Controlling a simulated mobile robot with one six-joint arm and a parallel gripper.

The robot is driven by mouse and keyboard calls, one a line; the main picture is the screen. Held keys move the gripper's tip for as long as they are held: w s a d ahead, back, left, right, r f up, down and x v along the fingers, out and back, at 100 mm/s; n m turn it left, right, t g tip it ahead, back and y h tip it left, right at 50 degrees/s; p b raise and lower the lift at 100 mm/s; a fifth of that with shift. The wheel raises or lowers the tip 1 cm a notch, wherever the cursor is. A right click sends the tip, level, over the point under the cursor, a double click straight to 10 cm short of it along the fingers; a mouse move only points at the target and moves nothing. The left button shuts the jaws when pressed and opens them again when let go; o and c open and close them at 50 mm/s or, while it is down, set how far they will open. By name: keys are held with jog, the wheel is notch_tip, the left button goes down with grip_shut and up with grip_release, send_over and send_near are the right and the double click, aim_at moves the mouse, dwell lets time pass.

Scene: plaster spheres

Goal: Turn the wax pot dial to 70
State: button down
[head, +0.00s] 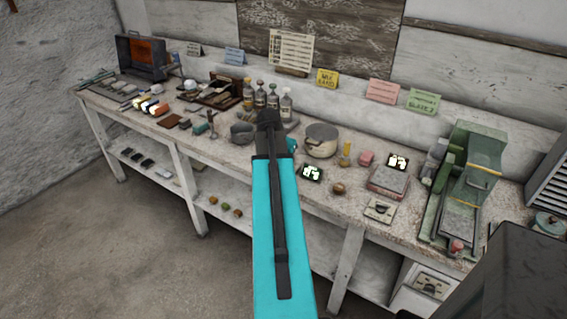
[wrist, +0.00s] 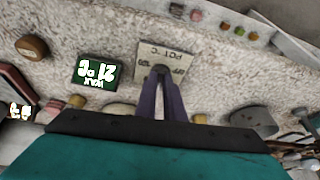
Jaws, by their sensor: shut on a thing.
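The dial plate (wrist: 150,53), pale and square with "POT °C" printed on it upside down, lies on the bench in the wrist view. My gripper (wrist: 160,73) is over it, its purple fingers shut on the dial knob, which they mostly hide. The pointer and setting cannot be read. A small dark display (wrist: 97,72) beside the plate shows upside-down lit characters, seemingly 21 °C. It also shows in the head view (head: 311,173), in front of the metal wax pot (head: 321,139). My arm hides the dial and my gripper in the head view.
A brown knob (head: 338,188), a scale (head: 388,181) and another plate (head: 380,210) lie to the right. A green machine (head: 470,190) stands further right. Several bottles (head: 262,97) stand behind my arm. Small coloured pieces (wrist: 220,25) are on the lower shelf.

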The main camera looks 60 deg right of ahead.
jog(key=m+g, duration=0.1)
jog(key=m, duration=0.1)
jog(key=m+b, duration=0.1)
jog(key=m, duration=0.1)
jog(key=shift+w+d+m+g, duration=0.1)
jog(key=shift+w+m+g, duration=0.3)
jog(key=shift+w+m+g+y+b, duration=0.1)
jog(key=shift+m+g+y+b, duration=0.45)
jog(key=shift+m, duration=1.05)
jog(key=c, duration=1.9)
grip_release()
jog(key=shift+o, duration=0.2)
jog(key=shift+r, duration=0.15)
jog(key=b+v, duration=0.2)
jog(key=v, duration=1.1)
jog(key=shift+a+r, duration=0.2)
